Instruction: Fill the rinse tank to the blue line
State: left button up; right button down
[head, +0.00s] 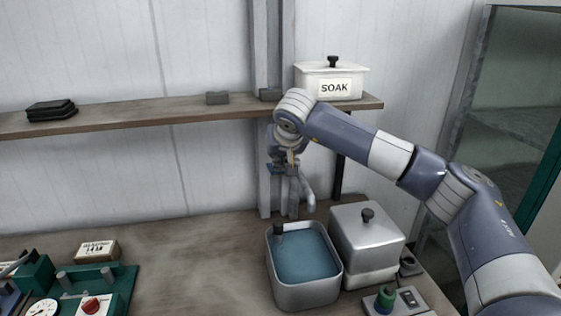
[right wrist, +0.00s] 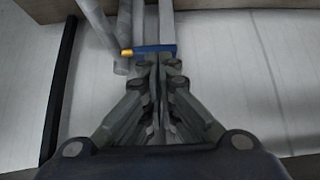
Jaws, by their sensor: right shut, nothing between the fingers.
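The rinse tank (head: 300,296) is an open metal tub on the bench in the head view, with bluish water (head: 305,258) in it. I cannot make out a separate blue line on its wall. A grey tap (head: 308,192) stands behind the tank against the wall post. My right gripper (right wrist: 158,62) is shut and empty, its fingertips close to a blue lever (right wrist: 150,49) with a yellow end. I cannot tell whether they touch it. In the head view my right wrist partly covers the tap. My left gripper is out of view.
A lidded metal box (head: 366,240) stands close to the right of the tank. A white SOAK box (head: 331,82) sits on the shelf (head: 190,110) above. A green device with a red button (head: 91,306) is at the lower left.

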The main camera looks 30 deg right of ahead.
pick_arm(q)
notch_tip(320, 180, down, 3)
jog(key=b, duration=0.4)
pick_arm(e)
jog(key=s+f+v, duration=0.1)
jog(key=v, duration=0.9)
jog(key=shift+s+f, duration=0.15)
jog(key=shift+s, duration=0.25)
jog(key=shift+a, duration=0.2)
